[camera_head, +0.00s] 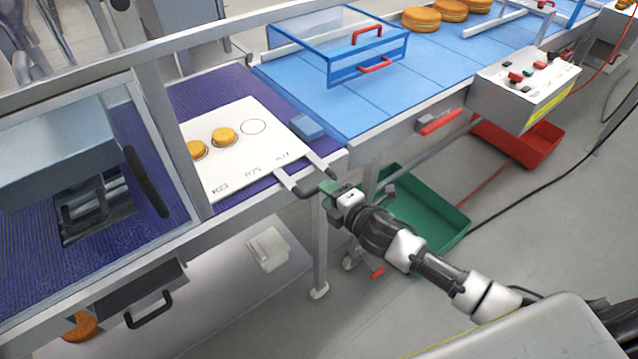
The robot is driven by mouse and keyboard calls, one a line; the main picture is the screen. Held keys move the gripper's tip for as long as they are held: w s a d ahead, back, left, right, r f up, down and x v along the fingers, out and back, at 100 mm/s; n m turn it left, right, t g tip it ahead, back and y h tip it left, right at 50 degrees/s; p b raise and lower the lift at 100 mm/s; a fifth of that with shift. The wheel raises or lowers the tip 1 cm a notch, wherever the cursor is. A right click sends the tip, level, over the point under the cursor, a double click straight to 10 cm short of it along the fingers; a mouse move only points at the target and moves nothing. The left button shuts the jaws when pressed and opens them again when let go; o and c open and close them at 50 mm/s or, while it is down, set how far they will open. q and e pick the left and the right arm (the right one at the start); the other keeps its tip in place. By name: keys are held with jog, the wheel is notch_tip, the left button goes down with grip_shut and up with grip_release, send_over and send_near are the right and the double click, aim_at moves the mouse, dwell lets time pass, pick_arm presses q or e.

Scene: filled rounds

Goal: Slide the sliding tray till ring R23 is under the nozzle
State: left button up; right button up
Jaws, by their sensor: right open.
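The white sliding tray (240,112) lies on the purple bed at left. The tray's grey handle (294,185) juts out over the front rail. My right gripper (331,188) is open at the handle's outer end; I cannot tell whether the handle is between its fingers. The nozzle cannot be made out; a clear-windowed housing stands at left. My left gripper is not in view.
A blue-framed clear cover with red handles (374,67) stands on the blue belt (300,90). A control box (522,88) sits at the right. A green crate (440,225) and a red crate (545,150) are on the floor below.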

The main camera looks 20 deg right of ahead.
jog(key=x, duration=0.3)
jog(key=shift+w+f, duration=0.1)
jog(key=shift+w, duration=0.2)
jog(key=shift+w+a, duration=0.2)
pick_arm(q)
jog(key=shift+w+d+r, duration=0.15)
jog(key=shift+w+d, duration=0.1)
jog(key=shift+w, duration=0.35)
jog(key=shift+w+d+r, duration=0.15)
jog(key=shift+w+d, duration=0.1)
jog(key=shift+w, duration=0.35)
pick_arm(e)
jog(key=shift+f, duration=0.1)
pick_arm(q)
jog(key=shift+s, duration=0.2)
pick_arm(e)
jog(key=shift+c, duration=0.2)
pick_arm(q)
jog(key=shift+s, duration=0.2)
pick_arm(e)
grip_shut()
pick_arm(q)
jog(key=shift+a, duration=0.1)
